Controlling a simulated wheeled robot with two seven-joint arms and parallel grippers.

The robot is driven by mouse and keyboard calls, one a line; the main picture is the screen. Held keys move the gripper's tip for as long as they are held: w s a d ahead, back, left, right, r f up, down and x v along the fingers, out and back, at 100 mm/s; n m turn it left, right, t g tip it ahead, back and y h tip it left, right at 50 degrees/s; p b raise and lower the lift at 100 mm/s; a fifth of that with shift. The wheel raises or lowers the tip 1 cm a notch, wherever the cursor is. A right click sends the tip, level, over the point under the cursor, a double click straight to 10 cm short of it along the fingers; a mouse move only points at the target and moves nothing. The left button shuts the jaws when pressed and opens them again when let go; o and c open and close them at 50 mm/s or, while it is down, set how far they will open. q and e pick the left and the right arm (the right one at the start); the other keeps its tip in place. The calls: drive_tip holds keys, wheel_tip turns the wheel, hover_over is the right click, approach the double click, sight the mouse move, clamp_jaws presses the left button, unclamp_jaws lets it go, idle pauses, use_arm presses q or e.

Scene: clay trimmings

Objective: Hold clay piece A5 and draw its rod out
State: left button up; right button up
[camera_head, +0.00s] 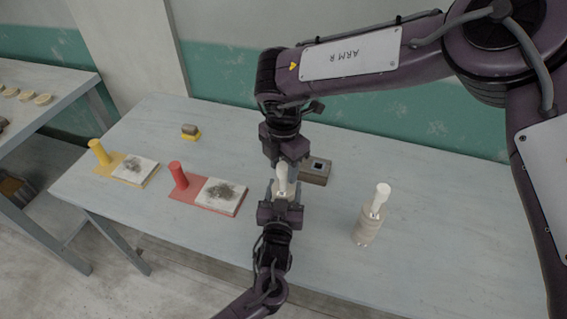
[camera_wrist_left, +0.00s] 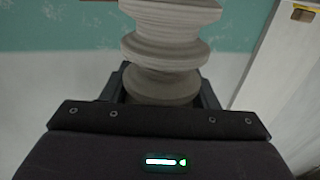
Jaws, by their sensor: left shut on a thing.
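A pale clay piece (camera_head: 282,188) stands between my two grippers in the head view. In the left wrist view it is a grey, ridged turned clay piece (camera_wrist_left: 165,50) between the fingers. My left gripper (camera_head: 280,203) is shut on it from the near side. My right gripper (camera_head: 289,160) is just above and behind the piece; its fingertips and any rod there are too hidden to tell whether it is open or shut. No A5 label is readable. A second clay piece (camera_head: 367,229) with a pale rod (camera_head: 380,200) in its top stands at the right of the table.
A brown block with a dark square hole (camera_head: 316,171) is just behind the grippers. A red base with a post (camera_head: 178,176) and a yellow one (camera_head: 99,152) carry smudged white slabs at left. A small grey-yellow block (camera_head: 190,132) lies farther back.

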drive_tip(key=c, duration=0.9)
drive_tip(key=shift+o, duration=0.2)
drive_tip(key=shift+r, duration=1.05)
drive_tip(key=shift+r, duration=2.45)
use_arm(q)
drive_tip(key=o, duration=1.5)
drive_tip(key=shift+s, duration=0.1)
drive_tip(key=s, duration=0.4)
drive_tip(key=s+a, duration=0.1)
drive_tip(key=s, duration=0.6)
drive_tip(key=shift+s+a, duration=0.3)
